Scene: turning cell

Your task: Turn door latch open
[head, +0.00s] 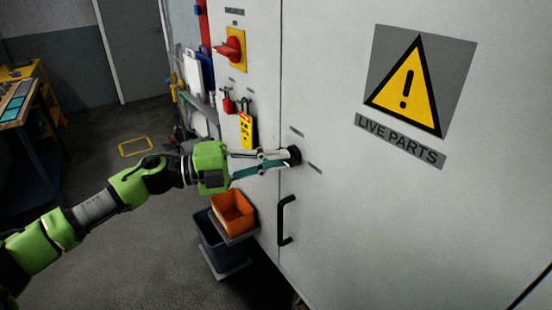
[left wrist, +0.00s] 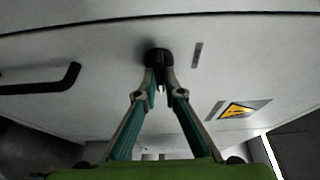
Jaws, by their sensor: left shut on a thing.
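The door latch (head: 294,155) is a small black knob on the pale cabinet door (head: 350,220), just right of the door seam. It also shows in the left wrist view (left wrist: 157,56), at the top middle. My left gripper (head: 286,157) reaches in from the left and is shut on the latch. In the left wrist view its two fingertips (left wrist: 160,78) close around the knob from both sides and partly hide it. The door looks closed, flush with the panel beside it. My right gripper is not in view.
A black door handle (head: 283,220) is below the latch. A red rotary switch (head: 233,46), a red padlock (head: 227,104) and a yellow tag (head: 246,130) are on the left panel. An orange bin (head: 232,212) stands under my forearm. Open floor lies left.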

